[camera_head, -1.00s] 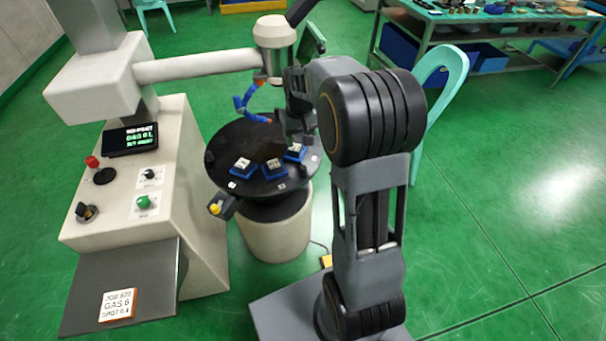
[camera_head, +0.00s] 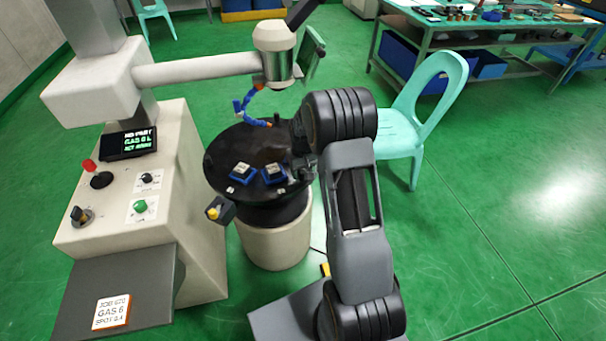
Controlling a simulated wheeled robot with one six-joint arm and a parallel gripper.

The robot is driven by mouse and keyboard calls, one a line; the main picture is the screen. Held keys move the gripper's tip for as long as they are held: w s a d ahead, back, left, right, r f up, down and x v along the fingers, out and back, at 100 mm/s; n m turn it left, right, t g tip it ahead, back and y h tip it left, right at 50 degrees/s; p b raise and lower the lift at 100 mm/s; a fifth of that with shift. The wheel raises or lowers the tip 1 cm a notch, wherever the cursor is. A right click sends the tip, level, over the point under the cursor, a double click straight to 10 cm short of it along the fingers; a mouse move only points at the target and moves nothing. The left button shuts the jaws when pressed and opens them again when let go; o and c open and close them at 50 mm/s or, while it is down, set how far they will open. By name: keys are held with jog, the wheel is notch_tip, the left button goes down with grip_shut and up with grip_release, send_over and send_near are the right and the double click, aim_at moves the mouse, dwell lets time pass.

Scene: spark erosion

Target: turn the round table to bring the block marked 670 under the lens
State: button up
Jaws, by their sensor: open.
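The round table (camera_head: 222,165) is a black disc on a pale drum. Two blue blocks with white tops stand near its front: a left block (camera_head: 241,173) and a middle block (camera_head: 273,175). Their markings are too small to read. The lens head (camera_head: 276,68), a white and metal cylinder on a horizontal beam, hangs above the back of the table. My gripper (camera_head: 301,168) is open at the table's right edge, just right of the middle block. Its fingers are partly hidden, and I cannot tell whether they touch anything. My arm covers the right side of the table.
The console (camera_head: 180,185) has a display (camera_head: 128,142), knobs and a green button (camera_head: 139,206). A job card (camera_head: 111,312) reading 670 lies on its shelf. A yellow-tipped black part (camera_head: 219,209) juts from the table's front left. A turquoise chair (camera_head: 400,135) stands behind my arm.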

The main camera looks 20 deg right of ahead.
jog(key=shift+f, duration=0.85)
jog(key=shift+c, duration=0.2)
grip_shut()
